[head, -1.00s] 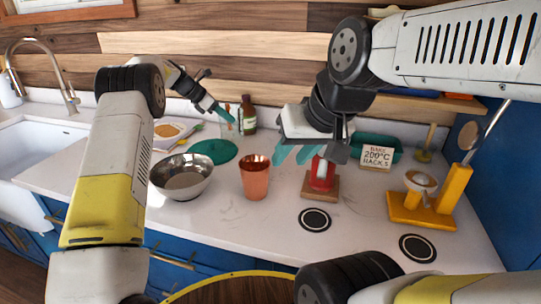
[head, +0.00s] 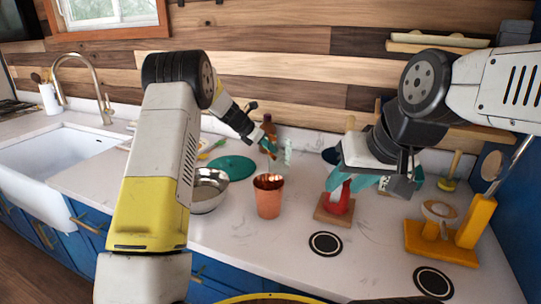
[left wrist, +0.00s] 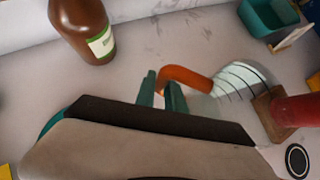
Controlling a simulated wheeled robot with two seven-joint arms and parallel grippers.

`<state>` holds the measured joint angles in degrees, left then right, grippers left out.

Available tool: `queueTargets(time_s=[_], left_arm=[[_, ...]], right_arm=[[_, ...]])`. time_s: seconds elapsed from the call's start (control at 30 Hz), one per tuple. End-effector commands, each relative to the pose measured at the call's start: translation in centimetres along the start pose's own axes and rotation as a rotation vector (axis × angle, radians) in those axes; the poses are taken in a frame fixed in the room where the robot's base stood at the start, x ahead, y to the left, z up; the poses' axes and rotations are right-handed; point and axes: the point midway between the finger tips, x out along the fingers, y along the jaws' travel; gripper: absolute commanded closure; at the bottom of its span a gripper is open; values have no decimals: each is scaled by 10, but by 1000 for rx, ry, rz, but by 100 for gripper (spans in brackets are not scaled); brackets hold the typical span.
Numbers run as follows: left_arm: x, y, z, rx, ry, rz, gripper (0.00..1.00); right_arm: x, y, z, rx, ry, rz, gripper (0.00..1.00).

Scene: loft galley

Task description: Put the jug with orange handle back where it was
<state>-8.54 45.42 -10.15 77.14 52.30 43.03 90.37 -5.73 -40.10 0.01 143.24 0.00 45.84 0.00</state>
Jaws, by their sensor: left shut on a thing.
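The clear jug with dark graduation lines (left wrist: 238,82) and its orange handle (left wrist: 185,78) show in the left wrist view. My left gripper (left wrist: 161,88) is shut on the orange handle, its teal fingers on either side of it. In the head view, my left gripper (head: 268,148) is at the back of the counter, in front of the brown bottle (head: 269,125), and the jug (head: 288,152) is small and pale beside it. I cannot tell whether the jug touches the counter. My right gripper (head: 352,182) looks open and empty, above and behind a red object (head: 338,201) on a wooden base.
A yellow stand (head: 440,245) is on the right.

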Motion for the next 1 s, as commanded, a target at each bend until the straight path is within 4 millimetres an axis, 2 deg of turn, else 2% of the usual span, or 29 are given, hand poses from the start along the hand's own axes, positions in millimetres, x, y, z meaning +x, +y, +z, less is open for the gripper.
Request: queueTargets(time_s=[0.03,0.2,0.6,0.63,0.73,1.0], left_arm=[[7,0,-8,-3,2,-2,100],[23,0,-21,-1,0,-2,100],[26,0,-25,0,-1,-1,100],[27,0,-26,0,0,-1,84],[26,0,-25,1,0,-1,64],[26,0,-25,1,0,-1,64]], right_arm=[[0,0,0,0,0,0,64],[0,0,0,0,0,0,64],[0,0,0,0,0,0,64],[0,0,0,0,0,0,64],[0,0,0,0,0,0,64],[0,0,0,0,0,0,64]])
